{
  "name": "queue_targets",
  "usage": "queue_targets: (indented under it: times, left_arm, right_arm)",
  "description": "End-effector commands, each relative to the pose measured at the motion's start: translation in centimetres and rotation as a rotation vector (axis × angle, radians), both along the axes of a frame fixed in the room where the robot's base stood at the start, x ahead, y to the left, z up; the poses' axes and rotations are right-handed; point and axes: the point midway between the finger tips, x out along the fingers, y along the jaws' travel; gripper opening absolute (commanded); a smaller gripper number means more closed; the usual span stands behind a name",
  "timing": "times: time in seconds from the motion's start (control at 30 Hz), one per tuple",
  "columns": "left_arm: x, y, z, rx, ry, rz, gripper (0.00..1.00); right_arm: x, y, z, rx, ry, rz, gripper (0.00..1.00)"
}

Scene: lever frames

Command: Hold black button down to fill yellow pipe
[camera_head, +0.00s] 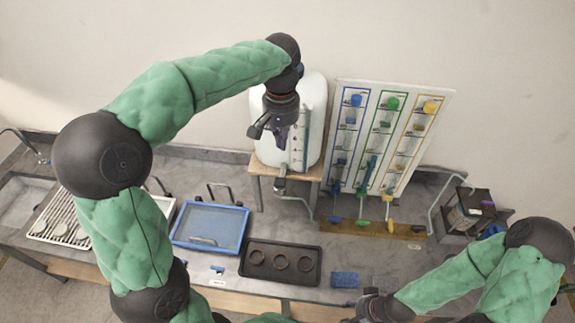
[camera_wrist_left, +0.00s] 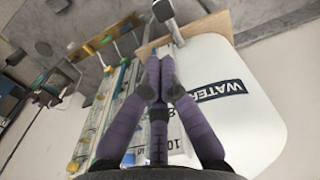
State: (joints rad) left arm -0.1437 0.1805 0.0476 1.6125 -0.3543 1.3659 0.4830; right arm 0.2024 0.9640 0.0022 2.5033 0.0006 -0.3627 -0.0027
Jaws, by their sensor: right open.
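A white water tank (camera_head: 316,100) stands on a wooden stand, with a tap (camera_head: 281,185) low on its front. In the left wrist view the tap (camera_wrist_left: 165,12) shows a dark grey block; I cannot make out a separate black button. My left gripper (camera_head: 262,128) is in front of the tank, above the tap. In its wrist view its purple fingers (camera_wrist_left: 159,72) are together, pointing towards the tap, with nothing visible between them. The yellow pipe column (camera_head: 412,135) is at the right of the white board. My right gripper (camera_head: 372,303) is open and empty at the front right edge.
The board (camera_head: 375,130) also has blue and green columns, with coloured levers (camera_head: 362,222) at its base. A blue tray (camera_head: 209,226), a black tray with rings (camera_head: 281,264) and a blue sponge (camera_head: 344,280) lie on the counter. A dark rack (camera_head: 470,212) stands at right.

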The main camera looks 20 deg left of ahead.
Motion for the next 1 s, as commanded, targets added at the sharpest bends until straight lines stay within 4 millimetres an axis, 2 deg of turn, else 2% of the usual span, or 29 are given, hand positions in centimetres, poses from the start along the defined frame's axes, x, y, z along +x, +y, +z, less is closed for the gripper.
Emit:
queue_targets:
  times: [0.3,0.47,1.0]
  left_arm:
    - [0.0,0.0,-0.2,0.000,0.001,-0.001,0.00]
    - [0.0,0.0,-1.4,0.001,0.004,-0.002,0.00]
    - [-0.1,0.0,-10.8,0.001,0.005,-0.001,0.00]
  right_arm:
    - [0.0,0.0,0.0,0.000,0.000,0.000,0.45]
    - [0.0,0.0,0.1,0.000,0.000,0.000,0.45]
    - [0.0,0.0,0.8,0.000,0.000,0.000,0.45]
